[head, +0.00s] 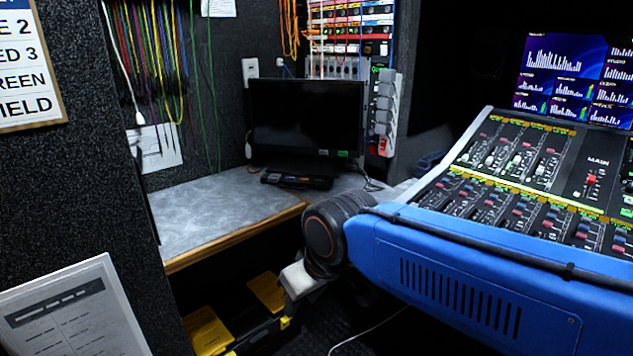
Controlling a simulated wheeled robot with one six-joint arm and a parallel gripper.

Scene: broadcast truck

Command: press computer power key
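A black monitor (305,112) with a dark screen stands at the back of the grey desk (225,215). Small bright marks, one of them green (342,153), show on its lower right edge. A flat black device (297,180) lies on the desk in front of the monitor. I cannot tell which of these is the computer, and no power key can be made out. My gripper is not in view.
A blue mixing console (470,280) fills the right, with a lit display (575,78) behind it. A rounded black part (335,230) shows at its left corner. Yellow-and-black cases (240,318) sit under the desk. The desk's left part is clear. Coloured cables (160,60) hang behind.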

